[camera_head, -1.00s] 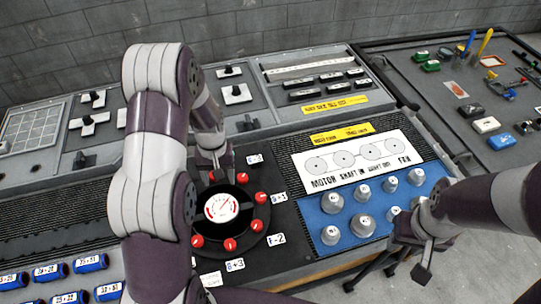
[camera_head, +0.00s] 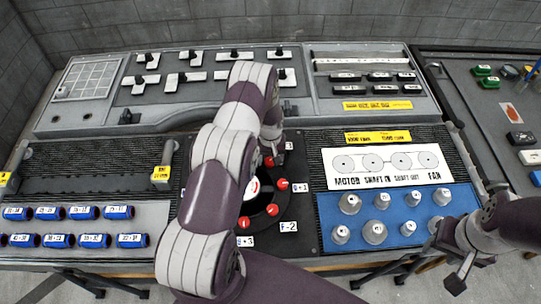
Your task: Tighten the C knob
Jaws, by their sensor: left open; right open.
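A black round unit with a white dial (camera_head: 253,187) stands on the dark panel, ringed by red knobs such as this one (camera_head: 283,184). Small white labels lie around it; one near the far side (camera_head: 289,145) is too small to read surely, and I cannot tell which knob is C. My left gripper (camera_head: 270,150) is open and points down at the far edge of the unit, close to a red knob (camera_head: 268,161). My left arm hides the unit's left side and most of the dial. My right gripper (camera_head: 456,270) is open and empty, beyond the blue mat's right side.
A blue mat (camera_head: 400,230) with several grey knobs lies right of the unit. Blue labelled cylinders (camera_head: 82,212) lie in rows at the left. Switches (camera_head: 190,78) stand on the grey panel behind. A toolboard with coloured items is at far right.

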